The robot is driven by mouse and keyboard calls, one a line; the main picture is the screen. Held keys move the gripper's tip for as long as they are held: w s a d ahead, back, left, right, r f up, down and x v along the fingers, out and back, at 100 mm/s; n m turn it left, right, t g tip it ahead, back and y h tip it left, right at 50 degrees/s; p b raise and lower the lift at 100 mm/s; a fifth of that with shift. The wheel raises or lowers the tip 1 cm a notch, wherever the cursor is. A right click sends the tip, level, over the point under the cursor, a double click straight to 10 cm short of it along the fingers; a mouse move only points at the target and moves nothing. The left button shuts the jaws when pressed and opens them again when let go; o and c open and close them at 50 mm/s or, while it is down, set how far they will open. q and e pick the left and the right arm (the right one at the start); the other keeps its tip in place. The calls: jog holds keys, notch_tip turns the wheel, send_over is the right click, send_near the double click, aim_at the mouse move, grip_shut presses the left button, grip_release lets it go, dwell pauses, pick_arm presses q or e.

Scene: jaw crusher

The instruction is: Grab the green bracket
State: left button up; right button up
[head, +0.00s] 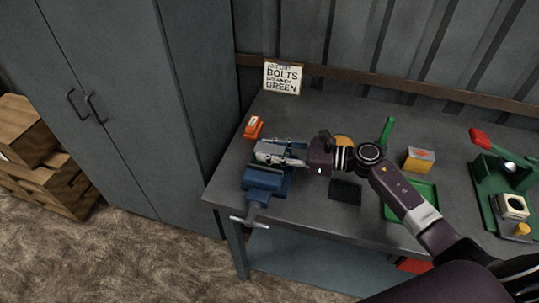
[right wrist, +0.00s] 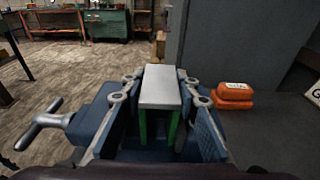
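A part with a flat grey top and green legs (right wrist: 160,92) stands between the jaws of the blue vise (head: 265,181); it looks like the green bracket. The vise also shows in the right wrist view (right wrist: 95,118). My right gripper (head: 287,153) reaches in from the right over the vise, its fingers on both sides of the part. Narrow gaps seem to show beside the grey top, so the fingers look open. Contact lower down is hidden. In the head view the gripper covers most of the part. My left gripper is not in view.
Orange boxes (head: 253,128) lie behind the vise, and a sign (head: 283,77) stands at the back. A grey cabinet (head: 130,100) stands left.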

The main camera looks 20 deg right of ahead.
grip_shut()
jog(key=shift+w+r, duration=0.1)
jog(key=shift+r, duration=0.05)
